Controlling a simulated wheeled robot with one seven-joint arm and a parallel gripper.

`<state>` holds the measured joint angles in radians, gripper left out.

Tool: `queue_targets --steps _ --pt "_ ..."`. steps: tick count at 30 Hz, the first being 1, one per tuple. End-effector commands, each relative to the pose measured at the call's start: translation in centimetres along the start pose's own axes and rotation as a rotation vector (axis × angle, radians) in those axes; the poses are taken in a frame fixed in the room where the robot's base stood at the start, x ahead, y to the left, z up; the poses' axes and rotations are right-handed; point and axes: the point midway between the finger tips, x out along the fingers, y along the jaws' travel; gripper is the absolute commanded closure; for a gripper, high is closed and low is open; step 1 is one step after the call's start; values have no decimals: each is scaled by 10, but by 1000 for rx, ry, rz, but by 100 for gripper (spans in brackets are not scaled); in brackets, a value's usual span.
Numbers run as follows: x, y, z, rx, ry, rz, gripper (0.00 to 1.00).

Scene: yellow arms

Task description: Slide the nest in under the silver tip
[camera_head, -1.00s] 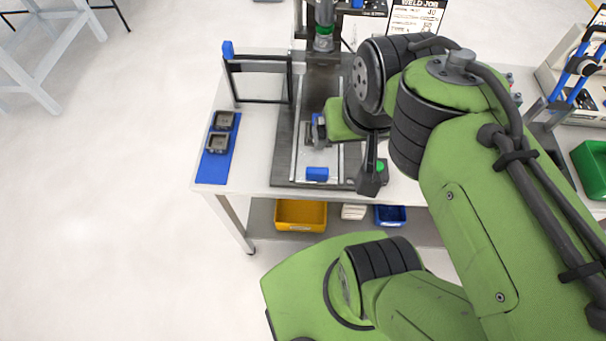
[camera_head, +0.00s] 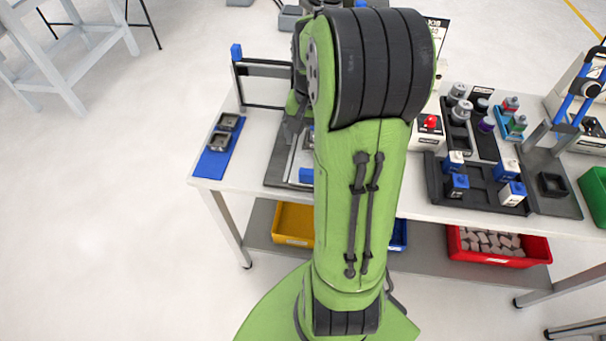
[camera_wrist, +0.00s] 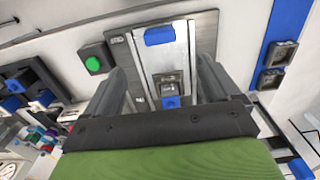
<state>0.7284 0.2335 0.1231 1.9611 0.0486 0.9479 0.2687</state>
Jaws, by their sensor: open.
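In the wrist view, the nest (camera_wrist: 168,87), a small grey block with a square pocket, sits on the pale slide plate, with a blue piece (camera_wrist: 170,102) beside it. My gripper (camera_wrist: 158,72) is open, one finger on each side of the nest, with visible gaps; whether it is at the nest's height I cannot tell. In the head view, a grey finger (camera_head: 292,128) shows left of my arm, which covers most of the fixture. A blue block (camera_wrist: 160,35) lies at the plate's end and also shows in the head view (camera_head: 306,175). The silver tip is hidden.
A blue mat (camera_head: 212,165) with two grey square blocks lies at the table's left. A black frame (camera_head: 262,85) with a blue top stands behind. A green button box (camera_wrist: 93,62) is beside the slide plate. Dark trays (camera_head: 485,185) with blue-topped blocks lie right.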

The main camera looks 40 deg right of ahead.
Motion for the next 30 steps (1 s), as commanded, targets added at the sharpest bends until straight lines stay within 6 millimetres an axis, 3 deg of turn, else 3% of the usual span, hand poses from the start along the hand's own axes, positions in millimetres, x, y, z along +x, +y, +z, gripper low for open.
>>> queue_targets --steps 1,9,15,19,26,30 --pt "16 0 1 0 -7 2 11" --pt "86 0 2 -1 -7 2 11" --pt "125 0 1 -2 -4 0 11" --pt "136 0 1 -2 -2 0 11" --pt "136 0 1 -2 0 0 11" --pt "136 0 1 -3 0 0 28"
